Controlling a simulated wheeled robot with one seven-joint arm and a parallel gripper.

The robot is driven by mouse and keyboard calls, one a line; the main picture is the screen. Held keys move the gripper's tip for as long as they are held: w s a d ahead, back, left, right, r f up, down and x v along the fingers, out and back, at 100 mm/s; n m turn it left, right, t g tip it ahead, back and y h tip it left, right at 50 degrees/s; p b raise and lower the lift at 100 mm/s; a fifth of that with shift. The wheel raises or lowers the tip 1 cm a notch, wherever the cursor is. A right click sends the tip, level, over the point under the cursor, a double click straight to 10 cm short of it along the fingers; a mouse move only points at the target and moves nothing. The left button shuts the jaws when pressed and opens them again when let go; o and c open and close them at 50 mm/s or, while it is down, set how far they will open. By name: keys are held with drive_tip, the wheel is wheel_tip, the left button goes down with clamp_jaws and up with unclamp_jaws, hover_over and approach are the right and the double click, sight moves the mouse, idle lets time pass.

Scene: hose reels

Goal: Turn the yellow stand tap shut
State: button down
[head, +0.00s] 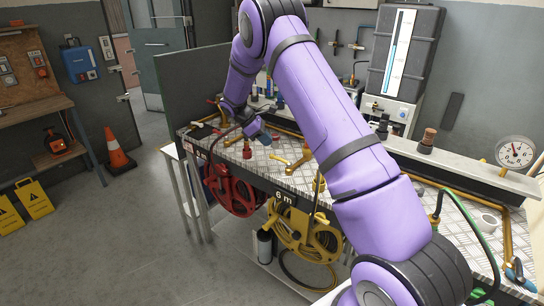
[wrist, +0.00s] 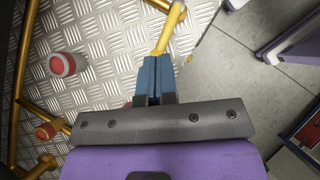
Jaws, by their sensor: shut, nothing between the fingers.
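The yellow stand tap (head: 304,158) stands on the checker-plate bench above the yellow hose reel, partly hidden by my arm. Its yellow lever reaches out to the left. My gripper (head: 264,137) is over the bench, to the left of the tap, with its blue fingers together and empty. In the wrist view, a yellow bar (wrist: 170,28), which looks like part of a tap, lies just beyond the fingertips (wrist: 156,62). I cannot tell whether they touch it.
The red reel (head: 231,190) and yellow reel (head: 303,232) hang at the bench front. A red-topped fitting (wrist: 62,64) and brass pipes (wrist: 40,112) are left of my fingers in the wrist view. A pressure gauge (head: 514,152) stands at right.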

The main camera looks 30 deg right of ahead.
sight(275, 157)
drive_tip(key=s+a+r+n+t+y, duration=0.3)
drive_tip(key=s+a+r+n+t, duration=0.25)
drive_tip(key=n, duration=0.65)
drive_tip(key=x, duration=0.4)
drive_tip(key=d+x, duration=0.1)
drive_tip(key=x, duration=0.3)
drive_tip(key=d+x, duration=0.1)
drive_tip(key=x, duration=0.3)
drive_tip(key=shift+w+r, duration=0.25)
drive_tip(key=shift+w, duration=0.1)
drive_tip(key=shift+w+d+f, duration=0.1)
drive_tip(key=shift+w+d, duration=0.1)
drive_tip(key=shift+d, duration=0.2)
drive_tip(key=shift+w+d+m, duration=0.4)
drive_tip(key=shift+d+m, duration=0.1)
drive_tip(key=shift+d, duration=0.2)
